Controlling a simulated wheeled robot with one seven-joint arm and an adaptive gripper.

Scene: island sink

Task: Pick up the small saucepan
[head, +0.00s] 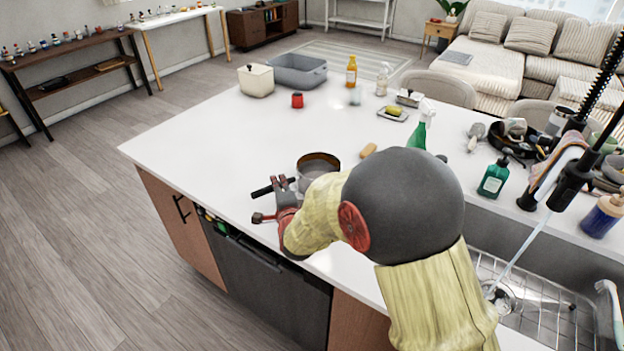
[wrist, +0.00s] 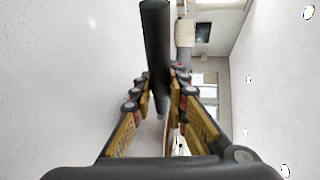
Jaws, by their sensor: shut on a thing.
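The small saucepan (head: 318,160) is on or just above the white island top, near its front edge. It has a dark brown rim, a grey body and a black handle (head: 264,190) that points left. My gripper (head: 283,186) is shut on the handle. The wrist view shows the black handle (wrist: 156,45) between the two fingers (wrist: 160,85). My arm hides part of the pan's right side. I cannot tell whether the pan's base touches the counter.
A wooden-coloured object (head: 368,150) lies just behind the pan. A green spray bottle (head: 420,127) and a green soap bottle (head: 494,177) stand to the right, near the sink (head: 540,310) with running water. A red jar (head: 297,99) stands farther back. The island's left part is clear.

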